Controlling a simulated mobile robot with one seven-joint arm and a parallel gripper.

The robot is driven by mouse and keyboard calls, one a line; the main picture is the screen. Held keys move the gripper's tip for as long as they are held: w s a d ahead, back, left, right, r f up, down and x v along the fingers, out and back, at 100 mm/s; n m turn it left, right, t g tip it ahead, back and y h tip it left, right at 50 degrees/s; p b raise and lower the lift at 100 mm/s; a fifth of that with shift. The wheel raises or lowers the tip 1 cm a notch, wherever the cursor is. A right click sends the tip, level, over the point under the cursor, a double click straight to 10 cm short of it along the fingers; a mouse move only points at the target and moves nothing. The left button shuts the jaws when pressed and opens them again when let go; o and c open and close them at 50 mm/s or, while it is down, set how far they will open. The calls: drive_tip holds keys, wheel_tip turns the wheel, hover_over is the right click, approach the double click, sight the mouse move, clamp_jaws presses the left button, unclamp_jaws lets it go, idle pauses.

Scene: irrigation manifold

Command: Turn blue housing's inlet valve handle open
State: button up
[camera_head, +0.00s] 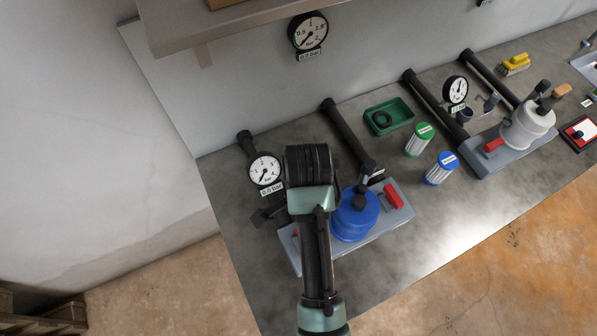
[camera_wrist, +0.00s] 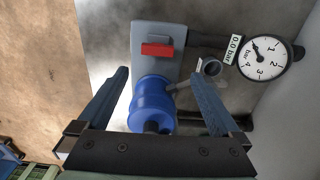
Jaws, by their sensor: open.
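The blue housing (camera_head: 353,215) stands on a grey base plate (camera_head: 385,223), partly hidden by my arm in the head view. One red handle (camera_head: 393,196) sits at the plate's right end. A sliver of another red handle (camera_head: 296,232) shows left of my arm. In the wrist view, a red handle (camera_wrist: 157,50) lies across the plate beyond the blue housing (camera_wrist: 152,103). My gripper (camera_wrist: 160,78) is open, its fingers on either side of the housing in that picture, with nothing held. I cannot tell which handle is the inlet's.
A gauge (camera_head: 264,168) labelled 0.0 bar stands left of my arm and shows in the wrist view (camera_wrist: 264,57). A black pipe (camera_head: 348,138) runs behind the housing. A green tray (camera_head: 389,116), green and blue-capped cartridges and a white housing (camera_head: 527,128) stand to the right.

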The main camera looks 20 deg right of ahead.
drive_tip(key=f, duration=1.2)
drive_tip(key=shift+s+d+f+p, duration=0.15)
drive_tip(key=shift+s+f+p, duration=0.1)
drive_tip(key=shift+f+p, duration=0.05)
drive_tip(key=shift+c, duration=0.3)
drive_tip(key=c, duration=1.1)
